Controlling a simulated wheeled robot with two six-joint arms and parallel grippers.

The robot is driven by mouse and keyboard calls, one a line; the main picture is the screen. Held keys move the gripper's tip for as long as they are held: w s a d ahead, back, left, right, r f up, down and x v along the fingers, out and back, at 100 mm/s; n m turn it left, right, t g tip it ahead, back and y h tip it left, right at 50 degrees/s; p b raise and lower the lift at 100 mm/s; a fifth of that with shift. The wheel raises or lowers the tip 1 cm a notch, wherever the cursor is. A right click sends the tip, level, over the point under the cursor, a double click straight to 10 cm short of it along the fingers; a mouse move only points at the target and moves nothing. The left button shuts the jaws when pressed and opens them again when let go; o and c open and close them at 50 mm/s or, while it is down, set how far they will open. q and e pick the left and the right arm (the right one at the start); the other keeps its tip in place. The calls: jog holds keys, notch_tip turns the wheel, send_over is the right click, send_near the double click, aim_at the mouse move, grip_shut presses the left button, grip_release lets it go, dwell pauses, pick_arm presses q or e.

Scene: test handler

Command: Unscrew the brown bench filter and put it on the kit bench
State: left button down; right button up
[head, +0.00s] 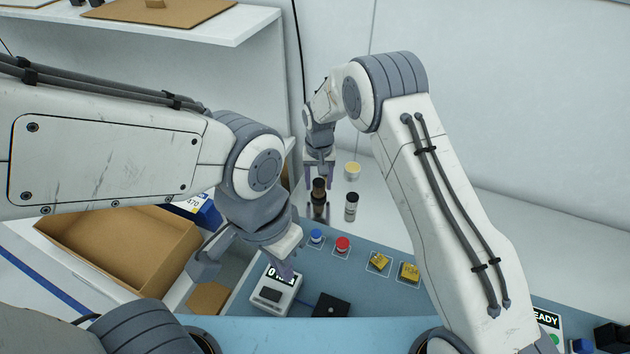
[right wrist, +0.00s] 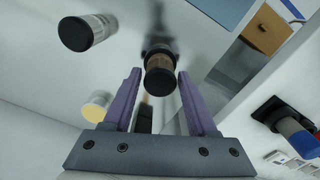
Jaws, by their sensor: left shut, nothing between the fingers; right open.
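The brown filter (head: 319,186) stands upright behind the blue bench top. In the right wrist view the brown filter (right wrist: 159,66) shows a black round end and lies between the fingertips. My right gripper (head: 320,180) is open, pointing down over the filter, with one purple finger (right wrist: 160,78) on each side. I see gaps beside the filter, and no grip on it. My left gripper (head: 287,270) is shut and empty, low over the blue bench top (head: 345,268) near a white display device. I cannot tell for certain which surface is the kit bench.
A black-and-silver cylinder (head: 351,207) stands right of the filter, with a yellow-topped round piece (head: 352,169) behind it. Blue (head: 316,236) and red (head: 342,244) caps and yellow blocks (head: 378,261) sit on the blue top. A cardboard box (head: 120,245) is at left.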

jog(key=m, duration=0.4)
jog(key=shift+d+m, duration=0.1)
jog(key=shift+m, duration=0.3)
jog(key=m, duration=0.5)
jog(key=shift+m, duration=0.4)
jog(key=m, duration=0.4)
jog(key=shift+s+d, duration=0.1)
jog(key=shift+s, duration=0.05)
jog(key=m, duration=0.5)
grip_shut()
jog(key=n, duration=0.2)
jog(key=shift+n, duration=0.4)
jog(key=n, duration=0.4)
jog(key=shift+n, duration=0.3)
